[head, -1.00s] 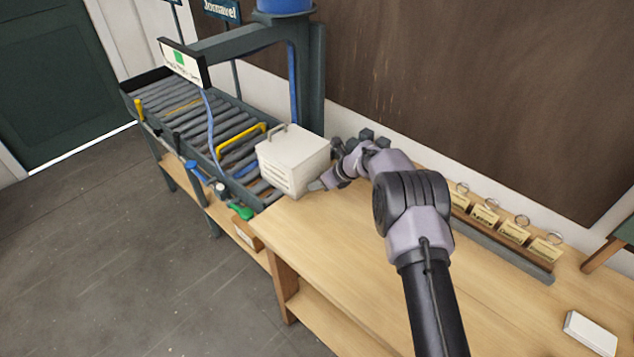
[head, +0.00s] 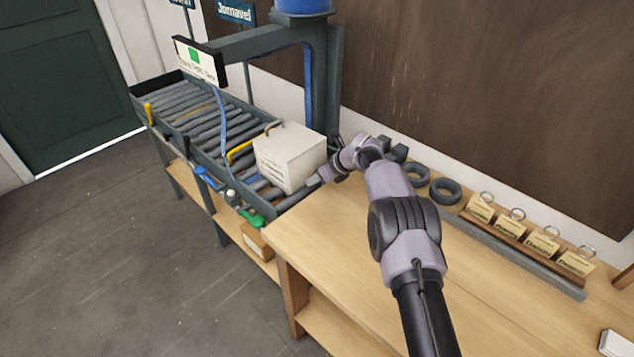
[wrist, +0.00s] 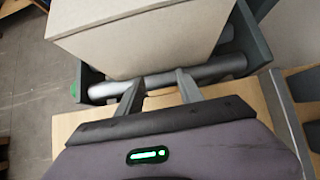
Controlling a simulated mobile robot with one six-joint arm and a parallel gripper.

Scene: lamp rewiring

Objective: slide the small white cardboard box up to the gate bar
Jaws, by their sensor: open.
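The white box (head: 289,157), with a handle on top, sits on the roller conveyor (head: 205,126) near its table end. It also fills the top of the wrist view (wrist: 140,32). The yellow gate bar (head: 240,152) lies just beyond it, partly hidden behind the box; I cannot tell whether they touch. My gripper (head: 316,181) is low at the box's near side. In the wrist view my gripper (wrist: 158,85) has its two fingers apart and empty, pointing at the box over the end roller. Whether the fingertips touch the box is unclear.
The wooden table (head: 340,250) has free room in front. Black rings (head: 445,190) and a rack of tags (head: 510,231) stand along the wall side. A dark overhead frame (head: 332,90) rises behind the box. A green-handled item (head: 252,218) hangs at the conveyor's edge.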

